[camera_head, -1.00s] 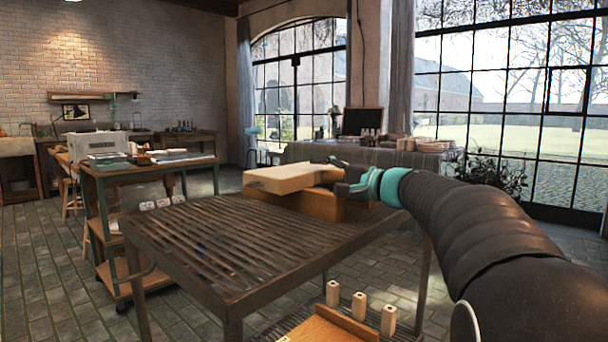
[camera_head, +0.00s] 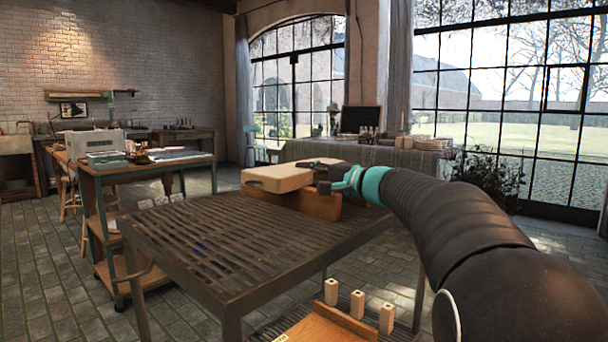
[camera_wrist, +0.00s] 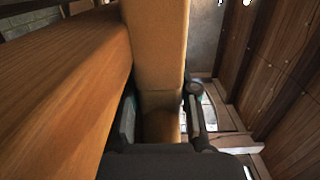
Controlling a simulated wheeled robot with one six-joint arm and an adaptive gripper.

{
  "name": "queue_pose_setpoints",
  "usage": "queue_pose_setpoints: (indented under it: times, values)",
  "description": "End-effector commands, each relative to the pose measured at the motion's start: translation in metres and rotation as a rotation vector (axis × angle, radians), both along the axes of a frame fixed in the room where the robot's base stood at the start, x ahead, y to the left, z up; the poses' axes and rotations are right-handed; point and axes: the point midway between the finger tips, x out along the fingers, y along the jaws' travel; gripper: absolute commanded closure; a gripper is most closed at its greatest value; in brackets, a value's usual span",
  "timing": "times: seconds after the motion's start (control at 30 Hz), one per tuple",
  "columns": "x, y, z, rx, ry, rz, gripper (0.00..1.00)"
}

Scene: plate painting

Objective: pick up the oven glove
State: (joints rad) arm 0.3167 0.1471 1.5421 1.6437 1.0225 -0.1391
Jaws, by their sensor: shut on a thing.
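The oven glove is a thick beige pad (camera_head: 278,178) over the far part of the slatted metal table. My gripper (camera_head: 325,182) is at its right end, with the teal part of my wrist just behind. In the wrist view the glove (camera_wrist: 155,45) runs down between the two dark fingers of my gripper (camera_wrist: 162,118), which are shut on it. Its gripped end is partly hidden by the fingers. I cannot tell whether its underside touches the wooden piece below.
An orange-brown wooden piece (camera_head: 318,205) lies on the slatted table (camera_head: 215,250) below the glove; in the wrist view it (camera_wrist: 60,80) is close on the left. The table's near part is clear. Several pale blocks (camera_head: 358,303) stand by a wooden board (camera_head: 325,330) lower down.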

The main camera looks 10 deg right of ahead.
Motion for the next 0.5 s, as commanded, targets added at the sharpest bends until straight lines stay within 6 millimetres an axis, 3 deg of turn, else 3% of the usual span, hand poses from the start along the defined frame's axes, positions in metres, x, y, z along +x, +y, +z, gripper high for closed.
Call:
queue_pose_setpoints:
  times: [0.23, 0.4, 0.5]
  values:
    - [0.0, 0.0, 0.013, -0.001, -0.002, 0.0, 1.0]
    - [0.0, 0.0, 0.042, -0.002, -0.004, 0.0, 1.0]
    - [0.005, -0.022, 0.055, -0.001, -0.002, -0.005, 1.0]
